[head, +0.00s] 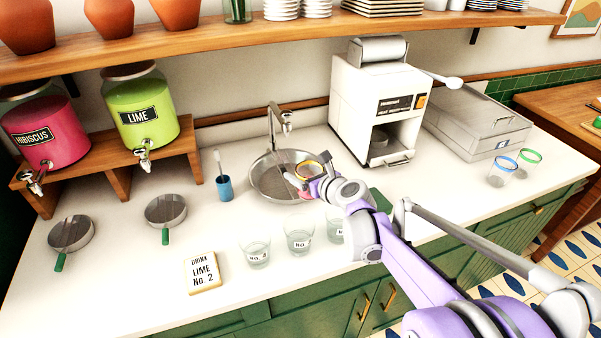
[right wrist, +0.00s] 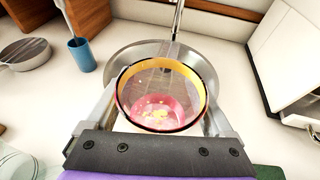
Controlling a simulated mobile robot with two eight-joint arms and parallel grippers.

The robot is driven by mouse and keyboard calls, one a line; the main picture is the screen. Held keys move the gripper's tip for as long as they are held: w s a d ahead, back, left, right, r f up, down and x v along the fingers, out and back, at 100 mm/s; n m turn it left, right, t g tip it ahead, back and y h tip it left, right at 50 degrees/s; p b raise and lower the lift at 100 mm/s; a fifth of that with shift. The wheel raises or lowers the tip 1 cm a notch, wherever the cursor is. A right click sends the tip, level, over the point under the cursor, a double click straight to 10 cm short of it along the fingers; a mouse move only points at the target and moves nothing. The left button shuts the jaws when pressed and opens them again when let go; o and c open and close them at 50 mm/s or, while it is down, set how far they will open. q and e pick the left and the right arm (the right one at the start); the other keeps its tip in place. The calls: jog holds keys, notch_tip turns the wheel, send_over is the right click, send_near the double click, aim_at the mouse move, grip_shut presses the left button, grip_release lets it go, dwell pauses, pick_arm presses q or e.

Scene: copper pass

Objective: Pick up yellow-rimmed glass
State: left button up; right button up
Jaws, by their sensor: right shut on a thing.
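The yellow-rimmed glass (right wrist: 165,95) is between the fingers of my right gripper (right wrist: 160,118) in the right wrist view. It is clear, with pink residue and yellow bits at its bottom. In the head view the glass (head: 308,170) shows at the front right edge of the sink, partly hidden by my right gripper (head: 312,186). My right gripper is shut on it. I cannot tell whether its base touches anything. My left gripper is not in view.
A round sink (head: 262,178) with a tap (head: 280,122) lies behind the glass. Clear numbered glasses (head: 299,240) stand on the counter in front. A blue brush cup (head: 225,188) stands left of the sink. A white machine (head: 375,105) stands right. Blue-rimmed (head: 501,172) and green-rimmed (head: 527,163) glasses stand far right.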

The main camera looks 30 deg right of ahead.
notch_tip(320, 180, up, 12)
jog(key=shift+p, duration=0.45)
